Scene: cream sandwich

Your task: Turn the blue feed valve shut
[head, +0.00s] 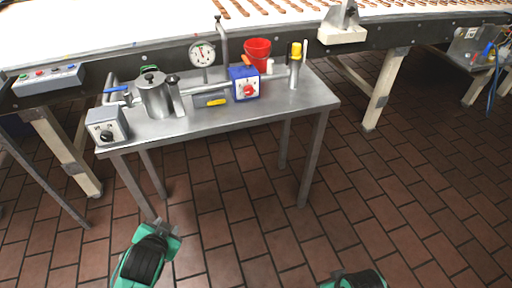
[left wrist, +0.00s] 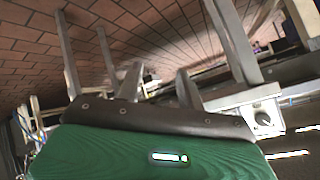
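A blue lever handle (head: 117,89), which looks like the feed valve, sticks out left of a steel lidded pot (head: 154,95) on the steel table (head: 290,103). It lies roughly level; its exact angle is too small to tell. My left gripper (head: 163,226) is low in front of the table, well short of the handle. In the left wrist view its two fingers (left wrist: 158,84) stand apart with nothing between them. My right gripper (head: 350,273) is at the bottom edge, and its fingers are not clear.
A grey box with a black knob (head: 106,126) stands at the table's front left corner, near the handle. A conveyor (head: 130,40) runs behind. The tiled floor in front is clear.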

